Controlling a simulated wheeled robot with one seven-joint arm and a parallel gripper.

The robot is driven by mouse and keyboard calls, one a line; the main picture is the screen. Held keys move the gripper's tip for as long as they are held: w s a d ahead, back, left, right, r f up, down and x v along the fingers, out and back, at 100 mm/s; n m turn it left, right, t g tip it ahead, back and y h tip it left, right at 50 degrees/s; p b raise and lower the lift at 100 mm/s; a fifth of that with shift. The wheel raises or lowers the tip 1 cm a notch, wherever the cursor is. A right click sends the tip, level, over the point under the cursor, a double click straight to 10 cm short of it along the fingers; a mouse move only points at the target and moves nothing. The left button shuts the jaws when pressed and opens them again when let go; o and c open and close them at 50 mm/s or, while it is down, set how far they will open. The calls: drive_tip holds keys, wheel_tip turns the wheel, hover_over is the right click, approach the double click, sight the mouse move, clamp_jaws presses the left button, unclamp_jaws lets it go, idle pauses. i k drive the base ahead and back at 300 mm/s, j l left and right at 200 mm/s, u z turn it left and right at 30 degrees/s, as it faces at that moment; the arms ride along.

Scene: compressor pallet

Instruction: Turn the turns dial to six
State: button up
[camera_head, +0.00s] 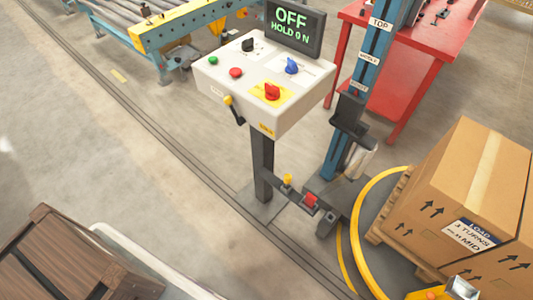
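A white control box (222,82) stands on a dark post in the upper middle of the head view. Its sloped top bears a black knob (248,45), a blue knob (291,66) and a red knob (272,91) on a yellow plate. Their scale marks are too small to read, so I cannot tell which is the turns dial or where it points. A display (292,27) behind the box reads "OFF" and what looks like "HOLD 0 N". My gripper is not in view.
The box also has a green button (213,60), a red button (236,72) and a side lever (234,110). Right stand a blue mast (367,70), a red table (415,75) and a carton (455,190) labelled "LOAD 3 TURNS", apparently "MID". A crate (60,260) is lower left. Floor left is clear.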

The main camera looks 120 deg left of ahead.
sight(248, 44)
drive_tip(key=u, duration=3.5)
